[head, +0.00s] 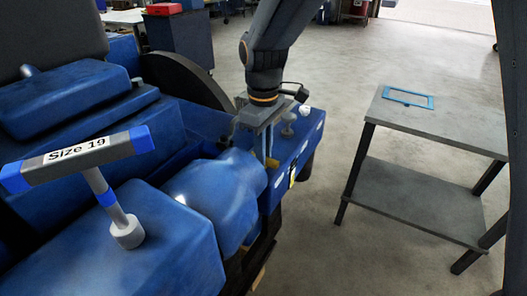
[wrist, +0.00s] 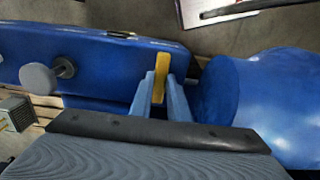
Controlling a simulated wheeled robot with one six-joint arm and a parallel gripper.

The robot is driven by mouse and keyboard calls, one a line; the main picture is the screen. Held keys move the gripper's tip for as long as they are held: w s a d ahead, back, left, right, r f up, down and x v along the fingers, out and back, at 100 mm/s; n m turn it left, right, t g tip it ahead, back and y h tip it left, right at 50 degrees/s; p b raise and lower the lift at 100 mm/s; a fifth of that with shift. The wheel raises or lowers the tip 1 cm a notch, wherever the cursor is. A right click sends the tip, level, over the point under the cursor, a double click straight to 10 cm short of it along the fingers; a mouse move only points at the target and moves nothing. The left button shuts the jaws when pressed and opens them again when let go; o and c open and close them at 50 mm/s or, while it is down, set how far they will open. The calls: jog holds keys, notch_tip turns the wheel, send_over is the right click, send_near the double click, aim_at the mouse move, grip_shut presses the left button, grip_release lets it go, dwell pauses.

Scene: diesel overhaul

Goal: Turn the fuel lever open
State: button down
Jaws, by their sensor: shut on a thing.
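The fuel lever is a short yellow bar (wrist: 161,72) seen upright between my two fingers in the wrist view. Its yellow end also shows in the head view (head: 272,162), below my gripper at the side of the blue engine (head: 215,185). My gripper (wrist: 160,92) is shut on the lever, with one finger on each side. In the head view my gripper (head: 266,150) reaches down beside the engine's rounded blue housing. The lever's pivot is hidden, and I cannot tell its exact angle.
A T-handled tool marked "Size 19" (head: 85,158) stands on the engine at left. A round grey knob (wrist: 38,78) sits close left of my gripper in the wrist view. A grey table (head: 440,125) with a blue frame (head: 408,98) stands right, with clear floor between.

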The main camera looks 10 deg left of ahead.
jog(key=c, duration=1.7)
grip_release()
jog(key=shift+r, duration=0.15)
notch_tip(320, 180, up, 8)
jog(key=shift+f+b, duration=0.2)
jog(key=shift+b, duration=0.75)
jog(key=s+d+f+m, duration=0.3)
jog(key=d+f+m, duration=0.1)
jog(key=d, duration=0.5)
jog(key=s+d+f+m+t, duration=0.1)
jog(key=s+d+f+m, duration=0.2)
jog(key=d, duration=0.6)
jog(key=s+d+f+m, duration=0.4)
jog(key=d+f+m, duration=0.1)
jog(key=d, duration=0.4)
jog(key=shift+f+m, duration=0.1)
jog(key=shift+m, duration=0.7)
